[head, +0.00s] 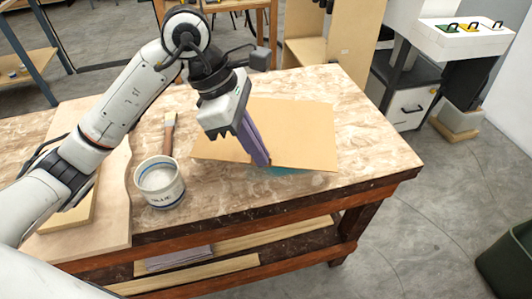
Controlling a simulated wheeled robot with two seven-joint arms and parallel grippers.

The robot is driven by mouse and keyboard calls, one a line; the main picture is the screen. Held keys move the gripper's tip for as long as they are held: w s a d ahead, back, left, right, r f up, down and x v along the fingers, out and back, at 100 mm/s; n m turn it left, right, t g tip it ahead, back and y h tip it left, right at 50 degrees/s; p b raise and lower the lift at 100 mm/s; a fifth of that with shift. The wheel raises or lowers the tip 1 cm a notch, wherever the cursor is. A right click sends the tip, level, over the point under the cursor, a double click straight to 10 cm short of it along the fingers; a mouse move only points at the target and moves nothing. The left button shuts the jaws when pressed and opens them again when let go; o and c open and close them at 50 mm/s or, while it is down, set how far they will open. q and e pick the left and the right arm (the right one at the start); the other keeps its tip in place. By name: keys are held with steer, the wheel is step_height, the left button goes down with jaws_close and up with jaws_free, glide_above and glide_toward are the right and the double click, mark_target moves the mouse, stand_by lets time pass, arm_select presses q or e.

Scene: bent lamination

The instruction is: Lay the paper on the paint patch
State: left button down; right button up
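A flat tan sheet (300,130), which I take as the paper, is over the right half of the wooden table. A strip of teal paint patch (287,171) shows at its front edge; the rest is hidden under the sheet. My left gripper (254,150) points down at the sheet's middle. A long narrow purple piece (255,143) reaches from the gripper to the sheet's front edge. I cannot tell whether it is a finger or a held thing, nor whether the gripper is shut on the sheet. My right gripper is not in view.
A white paint pot (159,183) stands left of the sheet, with a brush (169,133) behind it. A pale board (115,215) lies on the table (365,145) at left. Free tabletop lies right of the sheet. A dark green bin (507,265) stands at the right.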

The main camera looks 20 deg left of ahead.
arm_select(q)
steer(key=f, duration=0.2)
steer(key=shift+s+f, duration=0.25)
steer(key=shift+f, duration=0.1)
step_height(320, 180, down, 4)
steer(key=shift+r, duration=0.15)
steer(key=shift+w+f, duration=0.15)
steer(key=shift+f, duration=0.15)
steer(key=c, duration=2.5)
jaws_free()
steer(key=shift+f, duration=0.15)
steer(key=o, duration=0.5)
steer(key=v, duration=1.2)
steer(key=shift+r, duration=0.2)
